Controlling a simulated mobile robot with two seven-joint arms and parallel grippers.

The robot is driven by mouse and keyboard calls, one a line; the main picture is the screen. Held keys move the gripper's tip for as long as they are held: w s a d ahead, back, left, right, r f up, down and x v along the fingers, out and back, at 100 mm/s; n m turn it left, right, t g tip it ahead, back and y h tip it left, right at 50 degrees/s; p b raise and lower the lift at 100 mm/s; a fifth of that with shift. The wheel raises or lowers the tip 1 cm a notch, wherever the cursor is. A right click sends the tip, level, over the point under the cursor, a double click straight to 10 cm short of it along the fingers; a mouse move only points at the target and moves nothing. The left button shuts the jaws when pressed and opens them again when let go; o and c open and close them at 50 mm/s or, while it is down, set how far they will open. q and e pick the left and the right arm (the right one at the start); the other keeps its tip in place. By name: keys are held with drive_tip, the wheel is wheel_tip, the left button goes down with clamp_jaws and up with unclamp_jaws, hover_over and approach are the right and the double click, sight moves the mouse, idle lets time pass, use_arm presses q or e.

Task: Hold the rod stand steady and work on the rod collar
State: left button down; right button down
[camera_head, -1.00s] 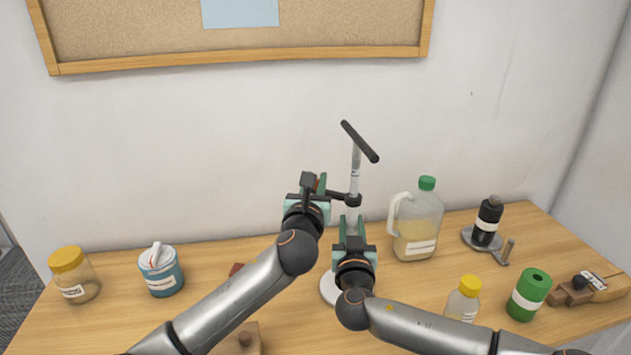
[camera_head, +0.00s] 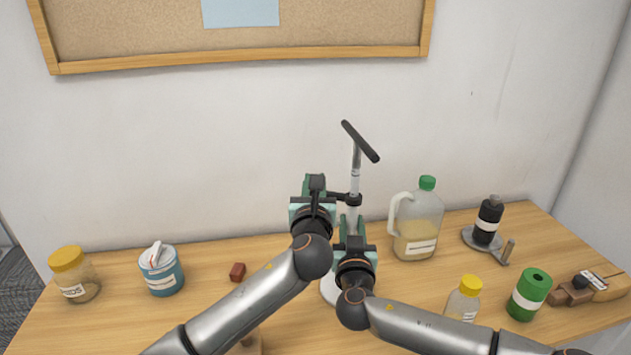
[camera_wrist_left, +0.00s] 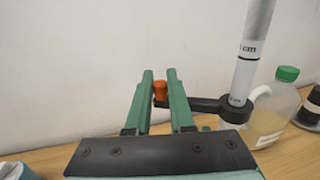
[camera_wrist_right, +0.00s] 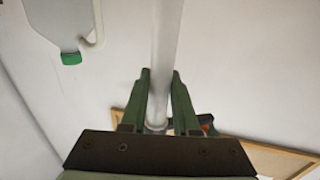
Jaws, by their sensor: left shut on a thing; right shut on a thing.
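The rod stand (camera_head: 356,178) stands upright, with a pale marked rod, a black crossbar on top and a round white base partly hidden by my right arm. The black rod collar (camera_head: 354,199) is around the rod, with a side arm pointing left; it also shows in the left wrist view (camera_wrist_left: 236,104). My left gripper (camera_head: 316,186) is shut on the end of that side arm, where an orange knob (camera_wrist_left: 160,91) shows between the fingers. My right gripper (camera_head: 351,226) is shut on the rod below the collar; the rod runs between its fingers in the right wrist view (camera_wrist_right: 165,60).
A jug (camera_head: 418,225) with a green cap stands close right of the stand. A black bottle (camera_head: 487,222), a yellow-capped bottle (camera_head: 463,300) and a green can (camera_head: 529,295) are farther right.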

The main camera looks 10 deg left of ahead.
use_arm(q)
drive_tip(key=shift+s+d+f+n+g+y, duration=0.15)
drive_tip(key=shift+s+n+g+y, duration=0.65)
drive_tip(key=shift+n+y, duration=0.65)
drive_tip(key=shift+s+d+r+n+g+y, duration=0.15)
drive_tip(key=shift+s+n+g+y, duration=0.7)
drive_tip(key=shift+y, duration=1.1)
drive_tip(key=shift+s+d+f+n+g+y, duration=0.1)
drive_tip(key=shift+s+d+n+g+y, duration=0.1)
drive_tip(key=shift+s+n+g+y, duration=0.95)
drive_tip(key=shift+w+t+y, duration=0.25)
drive_tip(key=shift+t+y, duration=0.15)
drive_tip(key=shift+y, duration=0.25)
drive_tip(key=c, duration=0.8)
unclamp_jaws()
drive_tip(key=shift+o, duration=0.2)
drive_tip(key=shift+w+a, duration=0.1)
